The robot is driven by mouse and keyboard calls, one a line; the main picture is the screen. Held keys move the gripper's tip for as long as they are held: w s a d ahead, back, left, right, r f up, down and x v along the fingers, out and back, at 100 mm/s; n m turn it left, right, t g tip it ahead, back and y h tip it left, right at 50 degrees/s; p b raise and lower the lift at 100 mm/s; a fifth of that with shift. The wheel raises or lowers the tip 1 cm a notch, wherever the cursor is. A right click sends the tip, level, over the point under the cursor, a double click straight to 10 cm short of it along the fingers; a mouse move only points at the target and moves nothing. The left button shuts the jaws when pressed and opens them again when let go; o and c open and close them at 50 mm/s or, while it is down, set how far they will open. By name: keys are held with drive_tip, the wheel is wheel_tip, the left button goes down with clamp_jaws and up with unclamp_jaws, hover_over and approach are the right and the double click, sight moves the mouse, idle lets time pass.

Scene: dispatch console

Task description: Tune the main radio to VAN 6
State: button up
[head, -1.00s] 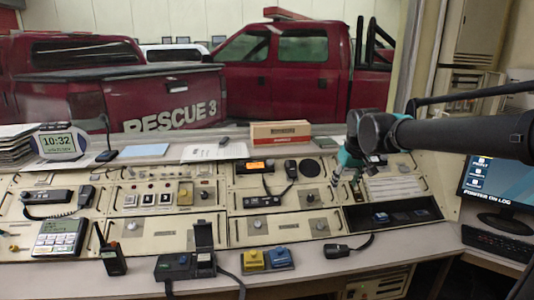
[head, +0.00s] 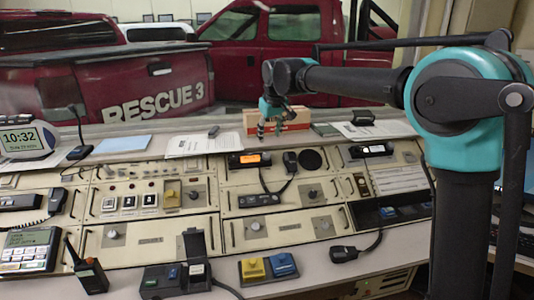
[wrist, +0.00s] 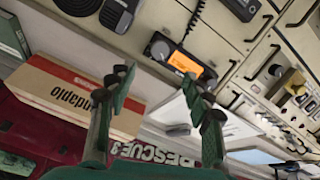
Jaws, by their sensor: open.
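A dark radio with a lit orange display (head: 250,159) sits at the upper middle of the console. In the wrist view its orange display (wrist: 183,63) shows beyond the fingers, with a round dark knob (wrist: 160,48) at its end. The display text is too small to read. My gripper (head: 270,131) is open and empty, behind and above this radio, in front of the cardboard box. In the wrist view its two green fingers (wrist: 160,82) are spread apart with nothing between them. A second dark radio (head: 368,150) sits to the right.
The red-and-brown box (head: 290,121) stands on the ledge close behind my gripper. A hand microphone (head: 290,160) with a coiled cord sits right of the orange-lit radio. Papers (head: 198,143) lie on the ledge to the left. Switch panels fill the console below.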

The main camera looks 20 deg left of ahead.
sight(267, 155)
drive_tip(key=x, duration=1)
drive_tip(key=shift+w+f, duration=0.1)
drive_tip(key=shift+f, duration=0.3)
drive_tip(key=c, duration=1.2)
